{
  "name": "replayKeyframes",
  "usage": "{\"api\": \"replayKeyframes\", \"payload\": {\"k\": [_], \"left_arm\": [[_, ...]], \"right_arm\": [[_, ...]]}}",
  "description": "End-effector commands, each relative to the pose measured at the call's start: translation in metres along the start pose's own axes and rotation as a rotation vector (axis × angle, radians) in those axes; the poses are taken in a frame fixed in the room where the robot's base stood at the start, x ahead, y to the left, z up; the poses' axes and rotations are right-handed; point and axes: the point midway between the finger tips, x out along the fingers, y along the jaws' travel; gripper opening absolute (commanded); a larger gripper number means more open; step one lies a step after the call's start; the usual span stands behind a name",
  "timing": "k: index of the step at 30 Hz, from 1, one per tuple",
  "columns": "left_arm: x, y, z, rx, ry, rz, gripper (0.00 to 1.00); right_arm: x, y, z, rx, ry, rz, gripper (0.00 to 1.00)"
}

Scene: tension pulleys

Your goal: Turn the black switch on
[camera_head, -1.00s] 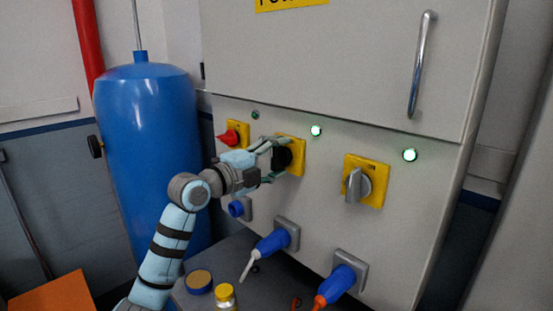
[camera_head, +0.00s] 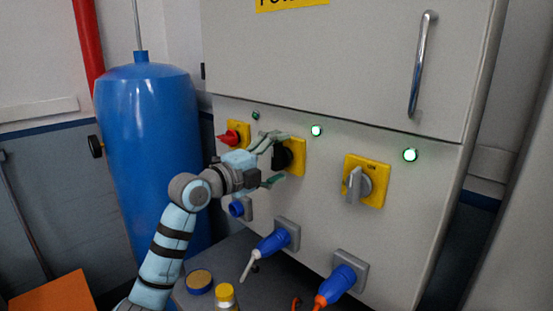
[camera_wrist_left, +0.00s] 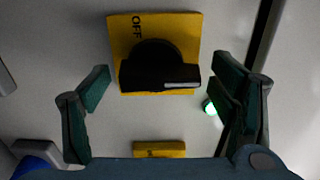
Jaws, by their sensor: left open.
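The black switch (camera_head: 283,155) is a round knob on a yellow plate (camera_head: 297,146), the middle one on the cabinet front. In the left wrist view the black switch (camera_wrist_left: 158,68) shows near the top centre, its bar lying across the picture, below the printed word OFF on the plate (camera_wrist_left: 121,50). My left gripper (camera_head: 277,160) is open in front of the switch. In the left wrist view its fingers (camera_wrist_left: 161,95) stand apart, one on each side of the knob, with clear gaps. My right gripper is out of view.
A red switch (camera_head: 230,136) is to the left and a grey switch (camera_head: 360,184) to the right. The lamp (camera_head: 316,131) by the black switch glows green, as does the right lamp (camera_head: 410,155). Blue plugs (camera_head: 273,243) stick out below. A blue tank (camera_head: 150,160) stands at left.

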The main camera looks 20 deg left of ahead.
Motion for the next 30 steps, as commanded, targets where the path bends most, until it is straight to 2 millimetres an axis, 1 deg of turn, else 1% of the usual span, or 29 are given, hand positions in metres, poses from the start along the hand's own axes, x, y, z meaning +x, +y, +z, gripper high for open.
{"api": "replayKeyframes", "payload": {"k": [2,5,8,9,12,15,16,18,21,30], "left_arm": [[-0.002,0.0,0.0,0.001,-0.001,-0.001,0.78],[-0.013,0.0,0.002,0.004,-0.004,-0.001,0.78],[-0.037,0.001,0.002,0.008,-0.006,0.003,0.78],[-0.049,0.001,0.001,0.012,-0.004,0.004,0.78],[-0.079,0.002,0.001,0.013,-0.003,0.01,0.78],[-0.1,0.003,-0.001,0.01,0.001,0.011,0.78],[-0.104,0.003,0.003,0.008,-0.011,0.009,0.78],[-0.112,0.002,0.005,0.006,-0.017,0.004,0.78],[-0.118,0.001,0.002,0.004,-0.008,0.003,0.78],[-0.12,0.0,-0.001,-0.001,0.002,0.0,0.78]], "right_arm": [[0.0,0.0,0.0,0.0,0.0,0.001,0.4],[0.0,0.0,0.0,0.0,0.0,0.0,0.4],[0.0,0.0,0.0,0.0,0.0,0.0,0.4],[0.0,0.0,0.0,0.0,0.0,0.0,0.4],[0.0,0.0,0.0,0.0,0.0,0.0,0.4],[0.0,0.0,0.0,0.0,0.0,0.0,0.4],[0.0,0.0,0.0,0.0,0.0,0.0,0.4],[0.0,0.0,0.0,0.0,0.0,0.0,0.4],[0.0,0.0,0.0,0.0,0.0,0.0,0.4],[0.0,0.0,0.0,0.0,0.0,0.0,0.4]]}}
